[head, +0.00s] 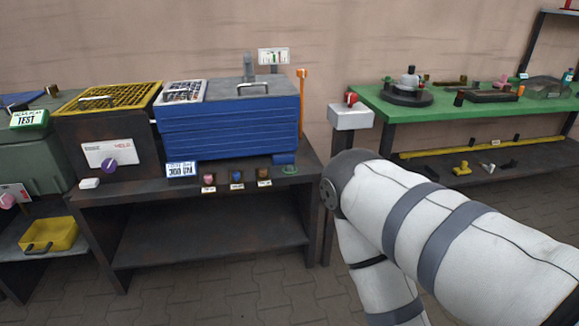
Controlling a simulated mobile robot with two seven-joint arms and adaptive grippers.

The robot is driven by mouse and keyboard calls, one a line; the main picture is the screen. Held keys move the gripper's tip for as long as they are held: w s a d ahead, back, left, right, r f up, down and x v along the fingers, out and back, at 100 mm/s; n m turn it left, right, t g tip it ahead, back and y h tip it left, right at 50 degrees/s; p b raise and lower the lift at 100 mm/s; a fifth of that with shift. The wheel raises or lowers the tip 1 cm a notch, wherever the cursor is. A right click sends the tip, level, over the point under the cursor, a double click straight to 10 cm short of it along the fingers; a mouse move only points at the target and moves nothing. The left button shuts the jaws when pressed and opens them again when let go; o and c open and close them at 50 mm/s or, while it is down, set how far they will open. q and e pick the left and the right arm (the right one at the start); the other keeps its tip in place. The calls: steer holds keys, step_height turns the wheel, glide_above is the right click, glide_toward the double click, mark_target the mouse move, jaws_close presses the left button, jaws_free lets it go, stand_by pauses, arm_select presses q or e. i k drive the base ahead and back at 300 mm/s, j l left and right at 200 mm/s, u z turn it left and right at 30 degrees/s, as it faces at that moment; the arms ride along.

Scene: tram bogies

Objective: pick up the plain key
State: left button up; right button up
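I cannot make out a plain key in the head view. Small pieces stand along the front edge of the dark bench (130,190): a pink one (208,178), a blue one (237,176) and a brown one (263,173), each with a small tag below it. A green ring-like piece (290,169) lies to their right. They are too small to tell whether any is a key. My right arm comes in from the right and bends down out of the picture, so its gripper is not seen. My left gripper is not in view.
A blue chest (230,128) and a yellow-grated box (108,97) fill the bench top. A green-topped bench (455,113) with tools stands at right, with a grey box (350,116) at its corner. A yellow bin (50,235) sits low at left. The dark bench's lower shelf is empty.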

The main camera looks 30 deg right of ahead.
mark_target(248, 77)
steer(key=i+l+u, duration=0.1)
steer(key=i+l, duration=0.15)
steer(key=i+l+u, duration=0.1)
steer(key=l, duration=0.35)
steer(key=i+l+u, duration=0.1)
steer(key=i+l, duration=0.2)
steer(key=i+l+u, duration=0.1)
steer(key=l, duration=0.35)
steer(key=i+l, duration=0.3)
steer(key=i+l+u, duration=0.15)
steer(key=l, duration=0.3)
